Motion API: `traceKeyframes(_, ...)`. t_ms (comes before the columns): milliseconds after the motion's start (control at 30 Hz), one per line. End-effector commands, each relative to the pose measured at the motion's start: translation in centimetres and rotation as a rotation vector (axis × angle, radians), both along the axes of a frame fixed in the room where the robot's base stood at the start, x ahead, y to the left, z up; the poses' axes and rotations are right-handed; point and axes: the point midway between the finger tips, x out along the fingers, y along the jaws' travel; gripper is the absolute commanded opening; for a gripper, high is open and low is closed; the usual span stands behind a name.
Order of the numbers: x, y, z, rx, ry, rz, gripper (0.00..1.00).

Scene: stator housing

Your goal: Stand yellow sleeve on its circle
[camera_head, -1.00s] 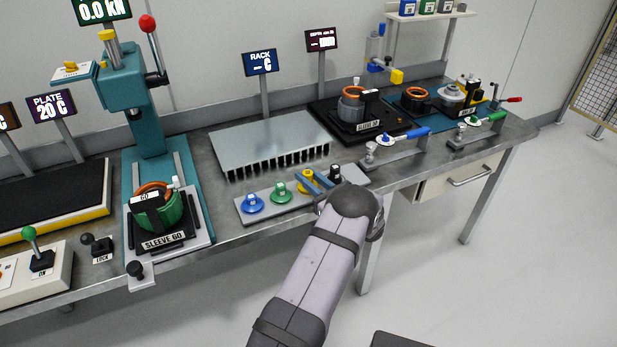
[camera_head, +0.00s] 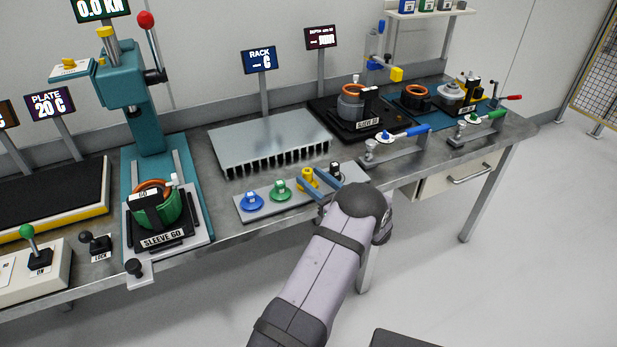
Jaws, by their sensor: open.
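The small yellow piece (camera_head: 308,179), which I take for the yellow sleeve, stands on the grey strip plate (camera_head: 249,214) at the bench's front edge. It is in a row with a blue piece (camera_head: 253,201), a green piece (camera_head: 280,190) and a black piece (camera_head: 335,170). My gripper (camera_head: 311,173) reaches in from the lower right with its two blue fingers apart. The fingers are at the yellow piece and partly cover it. I cannot tell whether they touch it. I cannot make out the sleeve's circle.
A finned rack (camera_head: 270,141) lies behind the strip plate. A teal press (camera_head: 140,100) holding a green ring part stands at the left.

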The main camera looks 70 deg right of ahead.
Motion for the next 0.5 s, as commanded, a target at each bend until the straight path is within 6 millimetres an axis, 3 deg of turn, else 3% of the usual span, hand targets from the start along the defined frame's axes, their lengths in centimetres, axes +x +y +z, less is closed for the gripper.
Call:
traceKeyframes(200, -3.7, 2.0, -0.2, 0.000, 0.000, -0.005, 0.42)
traceKeyframes(500, -7.3, 4.3, -0.1, -0.001, 0.001, -0.002, 0.42)
